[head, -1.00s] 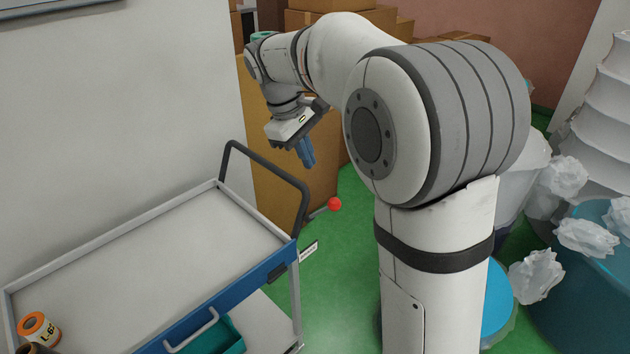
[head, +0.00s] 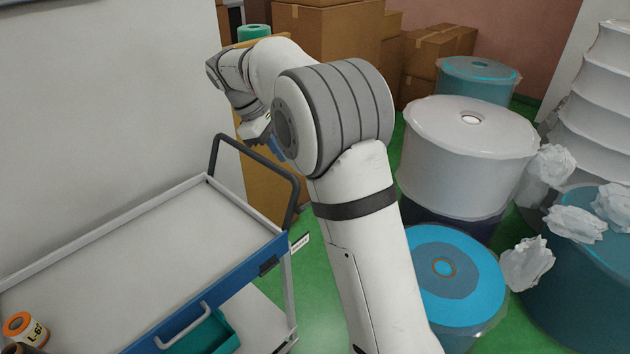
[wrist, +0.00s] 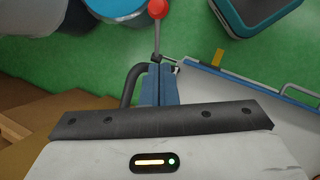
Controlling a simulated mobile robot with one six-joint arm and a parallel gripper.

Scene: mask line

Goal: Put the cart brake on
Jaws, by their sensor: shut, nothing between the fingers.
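The cart (head: 232,280) stands at the left in the head view, with a grey tray top, a blue front edge and a dark tubular handle (head: 222,142). In the wrist view a lever with a red knob (wrist: 158,8) rises from near the cart's corner. The knob does not show in the head view now. My gripper (wrist: 158,70) is shut and empty, its blue fingers together just below the lever's lower end in the picture. Whether they touch the lever I cannot tell. The handle (wrist: 127,88) is left of the fingers. In the head view my gripper (head: 276,149) is partly hidden by my arm.
A white drum (head: 465,150) and a blue-topped drum (head: 480,265) stand right of my arm. Cardboard boxes (head: 330,50) are stacked behind, and a wall (head: 100,90) borders the cart's far side. An orange-white roll (head: 22,325) lies on the tray. Some green floor shows beside the cart.

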